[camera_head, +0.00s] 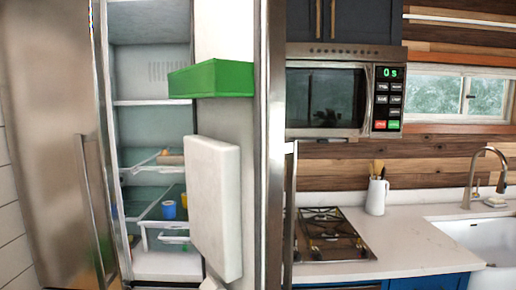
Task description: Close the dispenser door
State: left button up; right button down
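The dispenser door seems to be the open refrigerator door (230,130), swung out toward me. I see its inner side, with a green bin (215,78) near the top and a white raised panel (214,200) in the middle. Its steel edge stands upright, with a long vertical handle (290,215) on the outer side. The outer face is mostly hidden, so no dispenser shows. The refrigerator interior (150,130) is exposed to the left of the door. Neither of my grippers can be made out in the head view.
Another steel door (50,130) with a long handle (92,200) stands at the left. Shelves inside hold a blue cup (168,209) and other small items. To the right are a microwave (335,95), a cooktop (325,235), a utensil jug (376,196) and a sink (490,260).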

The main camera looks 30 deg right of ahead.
aim_at(234, 81)
jog(key=l+u, duration=0.1)
jog(key=l, duration=0.35)
jog(key=k+l+u, duration=0.1)
jog(key=l, duration=0.35)
jog(key=i+l, duration=0.1)
jog(key=l, duration=0.25)
jog(key=i+l+u, duration=0.1)
jog(key=l, duration=0.3)
jog(key=i+l+u, duration=0.1)
jog(key=l, duration=0.3)
jog(key=i+l, duration=0.1)
jog(key=l, duration=0.25)
jog(key=i, duration=0.25)
